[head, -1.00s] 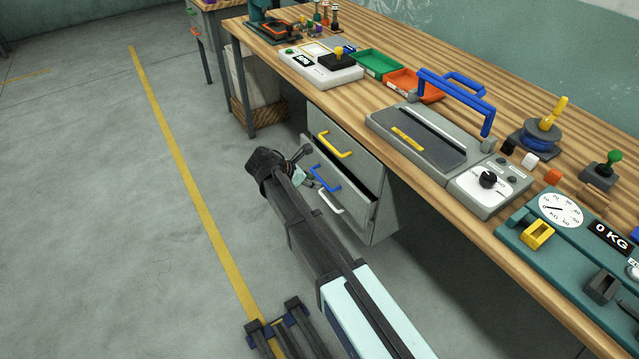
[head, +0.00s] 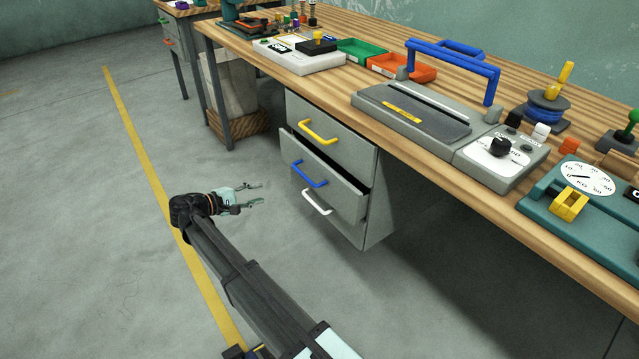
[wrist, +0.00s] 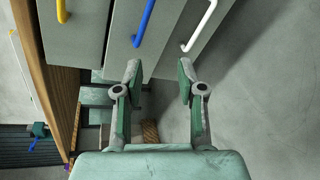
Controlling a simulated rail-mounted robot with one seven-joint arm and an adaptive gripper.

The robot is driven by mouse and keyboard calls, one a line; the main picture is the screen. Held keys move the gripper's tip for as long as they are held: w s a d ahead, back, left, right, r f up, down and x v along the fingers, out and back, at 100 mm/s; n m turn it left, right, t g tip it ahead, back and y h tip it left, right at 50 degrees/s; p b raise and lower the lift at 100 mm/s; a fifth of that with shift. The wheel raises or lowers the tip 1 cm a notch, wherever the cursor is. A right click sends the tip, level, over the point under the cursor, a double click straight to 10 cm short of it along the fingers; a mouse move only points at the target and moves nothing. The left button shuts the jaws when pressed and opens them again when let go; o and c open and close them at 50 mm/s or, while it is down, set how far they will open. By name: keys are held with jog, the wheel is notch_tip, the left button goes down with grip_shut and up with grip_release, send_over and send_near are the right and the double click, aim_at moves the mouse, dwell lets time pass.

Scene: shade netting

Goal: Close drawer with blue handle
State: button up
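The drawer with the blue handle is the middle one of a grey cabinet under the bench. Its grey front (head: 342,198) stands out from the cabinet, with a dark gap above it, so it is partly open. The blue handle (head: 309,174) is also in the wrist view (wrist: 145,22), at the top centre. My gripper (head: 260,193) is open and empty, left of the drawer and apart from it. In the wrist view its two fingers (wrist: 158,74) are spread and point towards the drawer fronts.
A yellow handle (head: 320,131) is on the drawer above and a white handle (head: 317,203) on the one below. The wooden bench top (head: 424,155) overhangs the cabinet and carries several devices. The floor (head: 80,240) left of the cabinet is clear.

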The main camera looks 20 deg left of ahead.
aim_at(303, 177)
jog(key=w+d+m, duration=0.1)
jog(key=w+d, duration=0.2)
jog(key=w, duration=0.1)
jog(key=w+d+f+m+b, duration=0.1)
jog(key=w+d+m, duration=0.1)
jog(key=w+d, duration=0.2)
jog(key=w+d+f+m+b, duration=0.1)
jog(key=w+d+m, duration=0.1)
jog(key=w+d, duration=0.2)
jog(key=shift+w+d+h, duration=0.1)
jog(key=shift+w+h, duration=0.3)
jog(key=shift+w, duration=0.75)
grip_shut()
